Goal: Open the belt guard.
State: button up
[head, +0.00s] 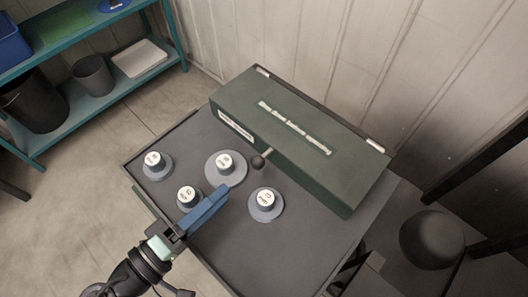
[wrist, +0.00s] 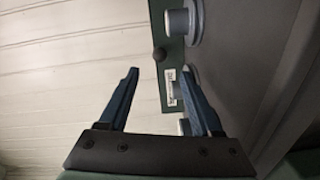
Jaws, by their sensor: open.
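The belt guard (head: 300,145) is a long dark green box-shaped cover at the back of the grey machine top (head: 225,245). It lies shut, with two light hinges along its back edge. A dark ball knob (head: 258,162) on a thin stem sticks out of its front face. My gripper (head: 207,207) is open and empty over the front of the machine top, short of the ball knob.
Several round grey dials with white caps stand on the machine top, including one right of my gripper (head: 266,203) and one near the guard (head: 225,166). A teal shelf (head: 110,93) stands at the back left. The pale wall is close behind the guard.

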aim_at(258, 163)
jog(key=p+x, duration=0.1)
jog(key=x, duration=1)
jog(key=shift+w, duration=0.1)
grip_shut()
dwell(1.1)
